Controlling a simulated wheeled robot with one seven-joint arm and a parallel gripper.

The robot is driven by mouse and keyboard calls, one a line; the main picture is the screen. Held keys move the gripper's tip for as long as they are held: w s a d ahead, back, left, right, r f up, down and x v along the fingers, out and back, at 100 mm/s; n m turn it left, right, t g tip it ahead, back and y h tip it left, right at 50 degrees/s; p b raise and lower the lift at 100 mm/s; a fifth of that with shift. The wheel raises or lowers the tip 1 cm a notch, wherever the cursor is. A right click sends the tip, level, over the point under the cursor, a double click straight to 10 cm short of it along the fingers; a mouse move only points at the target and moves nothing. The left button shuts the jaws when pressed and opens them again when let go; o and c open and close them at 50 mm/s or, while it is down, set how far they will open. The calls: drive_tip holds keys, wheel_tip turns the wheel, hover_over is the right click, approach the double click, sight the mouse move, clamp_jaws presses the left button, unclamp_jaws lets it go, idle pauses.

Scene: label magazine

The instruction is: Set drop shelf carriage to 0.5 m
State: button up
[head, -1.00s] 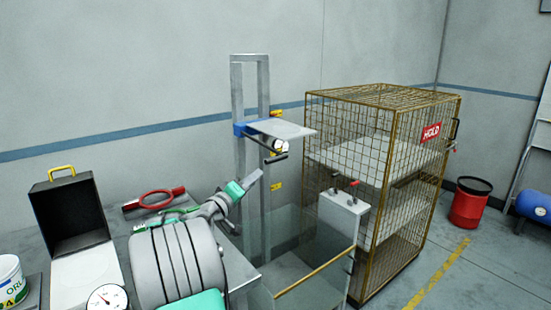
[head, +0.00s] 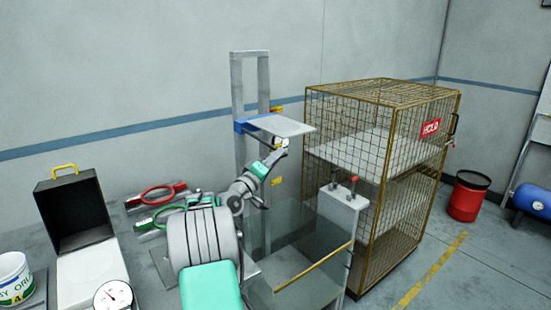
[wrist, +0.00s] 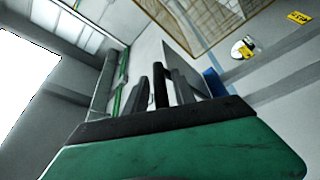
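The drop shelf carriage is a grey plate (head: 280,126) on a blue bracket (head: 240,126), on an upright grey frame (head: 237,80) against the wall. It sits in the upper half of the frame. My gripper (head: 279,151) is just under the plate's front, by the carriage's dark handle, mostly hidden there. In the wrist view, my gripper (wrist: 162,90) has its grey fingers apart, with a black bar, likely the handle (wrist: 160,84), between them. Narrow gaps seem to show beside the bar. The blue bracket (wrist: 213,82) is at the right.
Yellow tags (head: 276,182) mark heights beside the frame. A clear-walled enclosure (head: 300,262) stands below the carriage. A wire cage (head: 385,150) with a red HOLD sign stands close on the right. A bench with a dark box (head: 72,213), gauge and red-handled tool is at left.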

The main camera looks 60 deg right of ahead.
clamp_jaws()
idle(1.1)
